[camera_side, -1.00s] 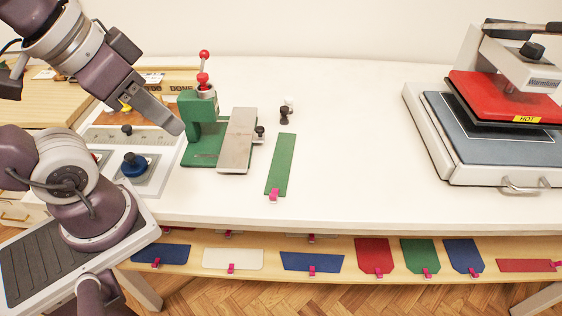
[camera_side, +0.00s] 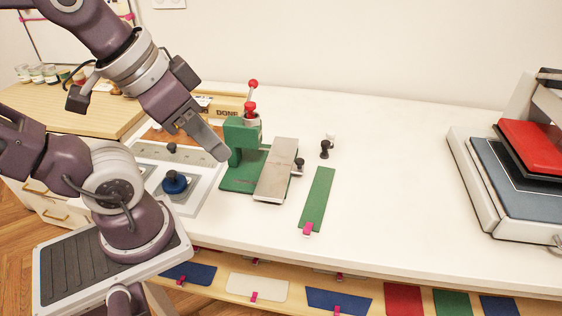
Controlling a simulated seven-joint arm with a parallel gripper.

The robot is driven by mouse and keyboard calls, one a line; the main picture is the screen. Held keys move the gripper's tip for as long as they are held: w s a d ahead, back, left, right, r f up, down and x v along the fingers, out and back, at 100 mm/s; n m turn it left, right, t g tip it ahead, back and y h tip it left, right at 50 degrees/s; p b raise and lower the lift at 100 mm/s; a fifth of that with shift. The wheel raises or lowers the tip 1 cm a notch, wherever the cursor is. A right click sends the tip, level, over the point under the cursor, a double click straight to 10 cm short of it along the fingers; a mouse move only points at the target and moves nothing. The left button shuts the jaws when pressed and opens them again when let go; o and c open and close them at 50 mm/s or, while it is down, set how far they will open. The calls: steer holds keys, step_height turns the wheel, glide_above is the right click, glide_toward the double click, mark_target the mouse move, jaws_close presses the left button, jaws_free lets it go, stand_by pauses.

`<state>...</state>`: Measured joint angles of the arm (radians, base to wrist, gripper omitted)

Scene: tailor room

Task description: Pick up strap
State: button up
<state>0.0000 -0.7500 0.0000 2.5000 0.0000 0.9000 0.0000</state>
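The likely strap is a long green strip (camera_side: 317,198) with a pink clip (camera_side: 308,228) at its near end. It lies flat on the white table, right of the green press. My gripper (camera_side: 222,152) is up and left of the strip, beside the green press (camera_side: 242,145). It is apart from the strip and holds nothing that I can see. The fingers show edge-on, so their opening cannot be made out.
The press has a red-knobbed lever and a grey plate (camera_side: 276,170) between my gripper and the strip. Small black stamps (camera_side: 325,149) stand behind the strip. A red-topped heat press (camera_side: 525,150) is at the right. Coloured pieces (camera_side: 338,300) lie on a shelf below. Table right of the strip is clear.

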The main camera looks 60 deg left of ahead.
steer(key=shift+o, duration=1)
steer(key=n+g, duration=0.5)
steer(key=n, duration=0.3)
glide_above(308, 225)
step_height(308, 225, down, 17)
steer(key=shift+g, duration=0.3)
step_height(308, 225, down, 8)
steer(key=shift+r, duration=0.25)
jaws_close()
